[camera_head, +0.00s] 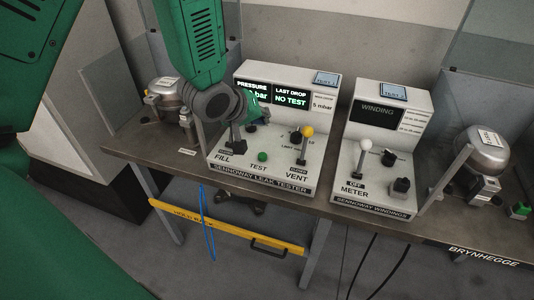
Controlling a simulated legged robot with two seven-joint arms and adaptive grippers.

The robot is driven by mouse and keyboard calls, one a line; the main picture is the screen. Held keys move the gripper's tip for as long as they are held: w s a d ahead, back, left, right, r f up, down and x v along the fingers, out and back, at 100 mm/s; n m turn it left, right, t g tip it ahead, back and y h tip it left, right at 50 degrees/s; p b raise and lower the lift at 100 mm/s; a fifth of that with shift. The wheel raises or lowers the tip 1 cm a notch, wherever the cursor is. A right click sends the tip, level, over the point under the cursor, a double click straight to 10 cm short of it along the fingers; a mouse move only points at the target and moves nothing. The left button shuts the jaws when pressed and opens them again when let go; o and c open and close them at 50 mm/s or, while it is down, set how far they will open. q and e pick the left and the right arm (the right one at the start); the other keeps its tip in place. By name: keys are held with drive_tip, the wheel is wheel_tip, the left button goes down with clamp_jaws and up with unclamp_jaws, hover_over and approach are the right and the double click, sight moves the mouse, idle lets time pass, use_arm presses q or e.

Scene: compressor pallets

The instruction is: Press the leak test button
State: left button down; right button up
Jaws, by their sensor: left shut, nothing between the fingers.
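The leak tester (262,176) is a light box on the bench, labelled "SENNOWAY LEAK TESTER". A green button (262,157) sits on its sloped panel above the word TEST, between the FILL and VENT controls. The display (288,100) reads "LAST DROP NO TEST"; the pressure value beside it is partly covered by my arm. My left gripper (250,117) is shut and empty, in front of the display and above the left part of the panel. Its fingertips are hard to make out against the dark parts there. The button is uncovered. My right gripper is not in view.
The yellow-knobbed VENT lever (306,132) stands right of the button. A winding tester (376,190) with a white-knobbed lever (365,145) stands further right. Metal compressors sit at left (165,95) and right (487,150). A yellow bar (225,226) hangs below the bench edge.

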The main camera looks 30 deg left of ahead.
use_arm(q)
drive_tip(key=shift+d, duration=0.2)
drive_tip(key=b, duration=0.7)
hover_over(262, 155)
wheel_tip(262, 155, down, 7)
drive_tip(key=shift+f, duration=0.1)
drive_tip(key=shift+d+f+b, duration=0.1)
drive_tip(key=shift+f+b, duration=0.45)
drive_tip(key=shift+f, duration=0.25)
drive_tip(key=shift+f, duration=0.2)
drive_tip(key=shift+f, duration=0.15)
